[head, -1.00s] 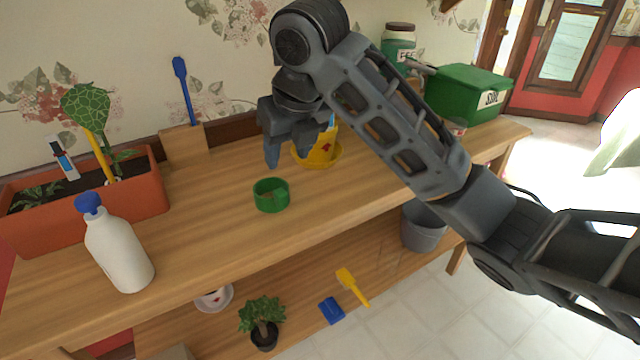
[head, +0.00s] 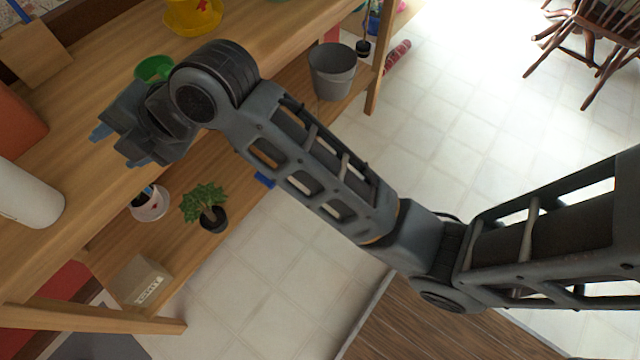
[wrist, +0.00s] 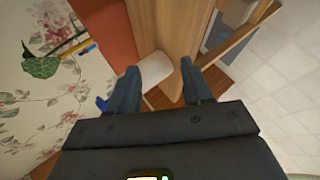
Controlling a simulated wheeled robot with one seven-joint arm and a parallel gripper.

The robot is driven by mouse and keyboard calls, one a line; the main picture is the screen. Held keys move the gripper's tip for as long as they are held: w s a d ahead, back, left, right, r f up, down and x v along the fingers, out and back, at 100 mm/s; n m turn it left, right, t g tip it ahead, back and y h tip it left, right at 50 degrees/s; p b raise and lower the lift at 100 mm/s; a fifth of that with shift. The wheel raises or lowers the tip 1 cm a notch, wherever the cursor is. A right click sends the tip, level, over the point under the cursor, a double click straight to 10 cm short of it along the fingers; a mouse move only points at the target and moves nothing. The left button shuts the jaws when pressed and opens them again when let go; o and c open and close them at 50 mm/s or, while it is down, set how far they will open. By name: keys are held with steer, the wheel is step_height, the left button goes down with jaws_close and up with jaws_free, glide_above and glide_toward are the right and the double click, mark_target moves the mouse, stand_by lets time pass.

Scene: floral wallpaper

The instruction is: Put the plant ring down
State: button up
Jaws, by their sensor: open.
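The plant ring, a small green ring (head: 155,68), rests on the wooden bench top (head: 95,115) in the head view. My arm hides part of its lower right side. My gripper (head: 115,148) is open and empty near the bench's front edge, to the lower left of the ring and apart from it. In the wrist view my gripper (wrist: 160,85) shows its two fingers spread wide with nothing between them. The ring does not show in the wrist view.
A white bottle (head: 28,195) stands left of my gripper, also in the wrist view (wrist: 155,68). A yellow pot (head: 192,15) stands beyond the ring. On the lower shelf are a potted plant (head: 206,205) and a white pot (head: 150,205). A grey bucket (head: 332,72) is farther right.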

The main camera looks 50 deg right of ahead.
steer(key=s+d+f+m+t+h, duration=0.2)
steer(key=s+d+f+m, duration=0.15)
steer(key=s+m, duration=0.55)
steer(key=s+d+f+m+t+h, duration=0.2)
steer(key=s+f+m, duration=0.4)
steer(key=s, duration=0.6)
steer(key=s+d+r+m+h, duration=0.1)
steer(key=s+d+r+m, duration=0.2)
steer(key=s, duration=0.6)
steer(key=s+d+r+m+t+h, duration=0.1)
steer(key=s+d+r+m, duration=0.3)
steer(key=s, duration=0.5)
steer(key=shift+s+d+r, duration=0.25)
steer(key=shift+d+r, duration=0.45)
steer(key=shift+d, duration=0.3)
